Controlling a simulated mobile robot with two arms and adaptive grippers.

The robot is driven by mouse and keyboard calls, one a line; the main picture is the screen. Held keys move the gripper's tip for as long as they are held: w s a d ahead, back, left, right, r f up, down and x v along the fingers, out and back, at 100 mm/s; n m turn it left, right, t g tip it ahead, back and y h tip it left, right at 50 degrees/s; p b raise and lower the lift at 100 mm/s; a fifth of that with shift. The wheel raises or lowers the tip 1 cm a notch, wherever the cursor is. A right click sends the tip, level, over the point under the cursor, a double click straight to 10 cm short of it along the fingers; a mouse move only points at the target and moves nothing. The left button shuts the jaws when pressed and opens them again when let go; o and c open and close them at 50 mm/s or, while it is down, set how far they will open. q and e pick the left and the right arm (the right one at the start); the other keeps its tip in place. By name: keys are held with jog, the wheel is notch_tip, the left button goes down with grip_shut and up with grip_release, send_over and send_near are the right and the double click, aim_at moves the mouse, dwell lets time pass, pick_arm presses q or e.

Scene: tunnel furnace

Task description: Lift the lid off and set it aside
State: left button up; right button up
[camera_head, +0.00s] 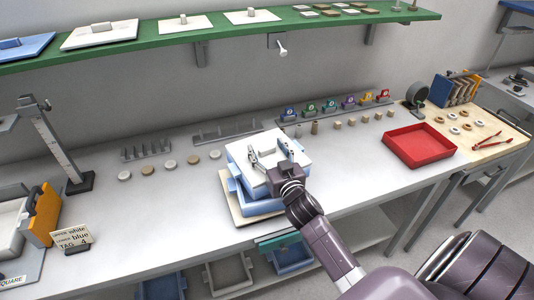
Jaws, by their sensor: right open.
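A white lid (245,147) with a raised handle block (267,153) lies on a light blue box (262,206) at the middle of the bench. The box stands on a beige board (239,212). My right gripper (268,150) reaches in from the lower right, over the lid, with its fingers spread at either side of the handle block. Whether the fingers touch it I cannot tell. The gripper hides part of the lid's right front. My left gripper is not in view.
A red tray (418,146) stands to the right on the bench. Small pucks (170,164) and racks line the back. A small sign (71,239) and an orange-and-white unit (42,213) stand at left. A green shelf (215,32) with more lids runs above. The bench left of the box is clear.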

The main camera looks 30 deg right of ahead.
aim_at(267, 148)
jog(key=c, duration=1.6)
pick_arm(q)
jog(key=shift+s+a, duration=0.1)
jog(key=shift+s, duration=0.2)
pick_arm(e)
jog(key=shift+r, duration=0.1)
grip_shut()
notch_tip(267, 148, up, 20)
pick_arm(q)
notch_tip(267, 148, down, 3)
jog(key=b, duration=0.2)
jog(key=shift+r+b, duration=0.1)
jog(key=shift+b, duration=0.3)
pick_arm(e)
jog(key=s+a+f+n+y, duration=0.1)
jog(key=s+a+f+y, duration=0.1)
jog(key=s+a+f, duration=0.5)
jog(key=s+a+f+n+y, duration=0.1)
jog(key=s+a+f+y, duration=0.1)
jog(key=s+a+f, duration=0.5)
jog(key=s+a, duration=0.2)
jog(key=a, duration=0.3)
jog(key=shift+s+n, duration=0.3)
jog(key=shift+a+f+t, duration=0.1)
jog(key=shift+t, duration=0.2)
